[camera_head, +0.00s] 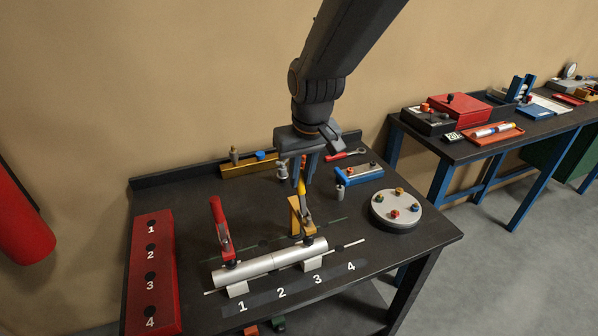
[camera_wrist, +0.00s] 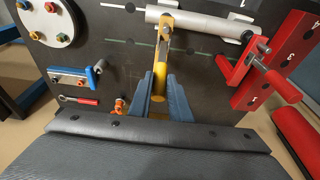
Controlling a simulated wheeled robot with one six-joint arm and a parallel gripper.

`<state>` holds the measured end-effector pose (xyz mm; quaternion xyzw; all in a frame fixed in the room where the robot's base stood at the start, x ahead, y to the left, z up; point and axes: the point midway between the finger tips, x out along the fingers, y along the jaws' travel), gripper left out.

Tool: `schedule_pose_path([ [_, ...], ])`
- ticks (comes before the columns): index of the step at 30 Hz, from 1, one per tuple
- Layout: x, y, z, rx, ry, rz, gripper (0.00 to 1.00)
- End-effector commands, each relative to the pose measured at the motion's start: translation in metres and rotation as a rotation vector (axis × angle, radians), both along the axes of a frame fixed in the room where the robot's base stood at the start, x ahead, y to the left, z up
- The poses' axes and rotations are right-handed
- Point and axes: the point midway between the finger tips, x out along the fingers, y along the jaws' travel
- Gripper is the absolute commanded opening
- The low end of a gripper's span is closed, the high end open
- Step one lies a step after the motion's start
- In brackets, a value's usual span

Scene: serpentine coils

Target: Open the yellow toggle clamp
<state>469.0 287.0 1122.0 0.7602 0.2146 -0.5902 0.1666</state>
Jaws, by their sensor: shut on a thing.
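The yellow toggle clamp (camera_head: 296,222) stands on the dark table behind a silver pipe (camera_head: 246,268), with its handle upright. Its dark tip reaches the pipe near the pipe's right part. My gripper (camera_head: 304,172) is above the clamp, pointing down, with its fingers at the upper end of the yellow handle. In the wrist view, the yellow clamp (camera_wrist: 165,38) extends from the pipe (camera_wrist: 205,24) towards my gripper (camera_wrist: 160,92). The blue-grey fingers are on either side of the handle end and shut on it. The fingers partly hide the grip.
A red toggle clamp (camera_head: 219,228) stands to the left, its handle upright. A red numbered block (camera_head: 150,265) lies at the left edge. A round grey plate with coloured knobs (camera_head: 396,212) and a blue fixture (camera_head: 358,174) are to the right. A yellow block (camera_head: 240,170) is behind.

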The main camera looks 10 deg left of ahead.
Motion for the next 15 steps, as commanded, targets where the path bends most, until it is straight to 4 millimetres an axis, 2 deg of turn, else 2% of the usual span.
schedule_pose_path([
  [1, -0.006, -0.003, 0.0, -0.003, 0.007, -0.001, 0.0],
  [15, -0.021, -0.012, 0.001, -0.004, 0.008, -0.001, 0.0],
])
